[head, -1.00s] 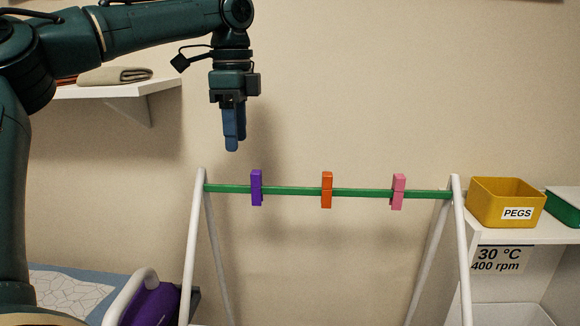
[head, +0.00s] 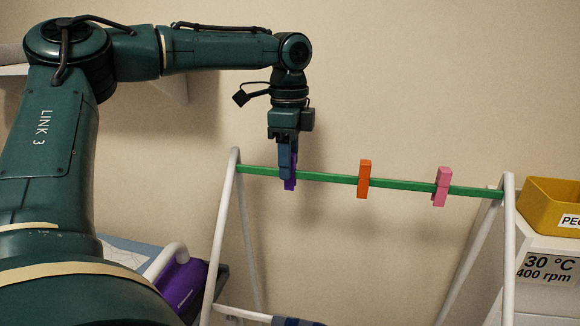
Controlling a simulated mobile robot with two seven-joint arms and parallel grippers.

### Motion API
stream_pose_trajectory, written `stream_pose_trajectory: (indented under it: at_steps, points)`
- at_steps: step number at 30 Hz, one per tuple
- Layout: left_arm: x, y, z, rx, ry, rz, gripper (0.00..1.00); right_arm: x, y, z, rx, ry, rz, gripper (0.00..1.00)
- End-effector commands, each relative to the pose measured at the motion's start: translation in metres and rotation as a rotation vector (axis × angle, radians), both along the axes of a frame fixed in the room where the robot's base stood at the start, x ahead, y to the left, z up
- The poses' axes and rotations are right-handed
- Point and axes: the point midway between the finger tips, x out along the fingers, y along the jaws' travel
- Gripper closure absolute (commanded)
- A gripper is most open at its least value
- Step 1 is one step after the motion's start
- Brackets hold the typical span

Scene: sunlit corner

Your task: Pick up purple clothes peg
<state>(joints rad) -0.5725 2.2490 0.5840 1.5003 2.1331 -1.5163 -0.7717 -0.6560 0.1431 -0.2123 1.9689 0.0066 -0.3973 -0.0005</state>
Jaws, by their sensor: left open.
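The purple clothes peg (head: 291,184) is clipped on the green bar (head: 400,184) of a white-framed rack, near the bar's left end. My left gripper (head: 287,175) points down at the peg, with its blue fingers in front of it and hiding most of it. The gripper is open. I cannot tell whether the peg lies between the fingers or behind them. My right gripper is out of view.
An orange peg (head: 364,179) and a pink peg (head: 441,187) sit on the same bar to the right. A yellow box (head: 552,205) stands on a white shelf at the right edge. A purple iron-like object (head: 182,287) lies lower left.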

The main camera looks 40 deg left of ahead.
Motion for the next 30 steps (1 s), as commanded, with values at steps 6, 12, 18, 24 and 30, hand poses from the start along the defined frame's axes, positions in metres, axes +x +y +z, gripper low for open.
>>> stream_pose_trajectory:
  at_steps: [6,12,18,24,30]
  points:
    - [0.001,-0.001,-0.027,0.001,0.003,-0.001,0.53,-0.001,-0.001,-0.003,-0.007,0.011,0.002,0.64]
    - [0.001,-0.002,-0.030,0.000,0.000,0.000,0.53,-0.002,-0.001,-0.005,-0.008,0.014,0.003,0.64]
    - [0.001,-0.001,-0.030,0.000,0.001,0.000,0.63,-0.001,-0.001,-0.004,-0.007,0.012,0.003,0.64]
    - [0.001,-0.001,-0.030,0.000,0.001,0.000,0.80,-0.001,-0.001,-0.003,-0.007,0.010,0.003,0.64]
    - [0.001,-0.002,-0.030,0.000,0.001,0.000,0.96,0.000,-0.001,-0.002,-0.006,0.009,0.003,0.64]
